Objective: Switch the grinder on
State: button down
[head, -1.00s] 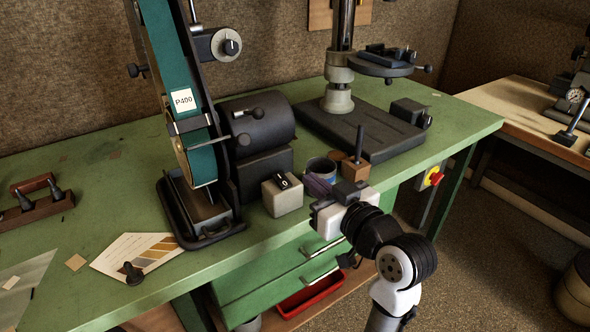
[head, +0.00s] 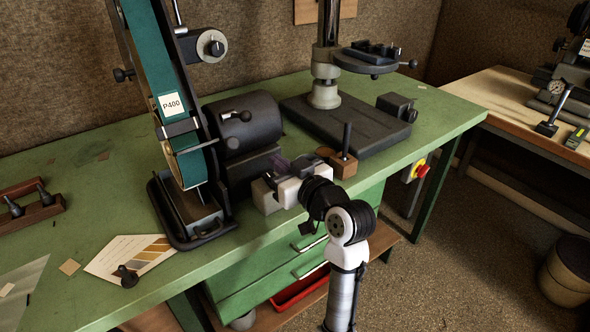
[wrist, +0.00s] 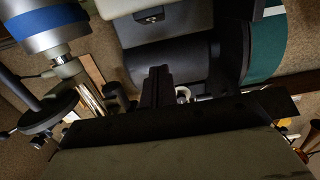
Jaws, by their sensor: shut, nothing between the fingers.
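The grinder (head: 180,150) is a tall belt machine with a teal belt marked P400 and a black motor (head: 250,122). The belt also shows in the wrist view (wrist: 265,45). A small pale grey switch box (head: 264,199) stands on the bench in front of the motor. My gripper (head: 270,178) is at this box and hides most of it, including its black switch. In the wrist view my fingers (wrist: 157,78) are together and empty. I cannot tell whether they touch the switch or which way it is set.
A wooden block with a dark upright rod (head: 344,163) stands just right of my gripper. The drill press base (head: 350,125) is behind it. A red-and-yellow button box (head: 416,170) hangs below the bench edge. A card (head: 125,255) lies at front left.

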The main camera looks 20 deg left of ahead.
jog(key=shift+w+a+f, duration=0.15)
jog(key=shift+a+f, duration=0.1)
jog(key=shift+f, duration=0.4)
jog(key=shift+w+a+f, duration=0.2)
jog(key=shift+f, duration=0.5)
jog(key=shift+w+a+f, duration=0.15)
jog(key=shift+a+f, duration=0.1)
jog(key=shift+f, duration=0.4)
jog(key=shift+p, duration=0.45)
jog(key=shift+w+a+r+h+p, duration=0.1)
jog(key=shift+h+p, duration=0.2)
jog(key=shift+p, duration=0.15)
jog(key=shift+f+g, duration=0.35)
jog(key=shift+g, duration=0.05)
jog(key=shift+r, duration=0.1)
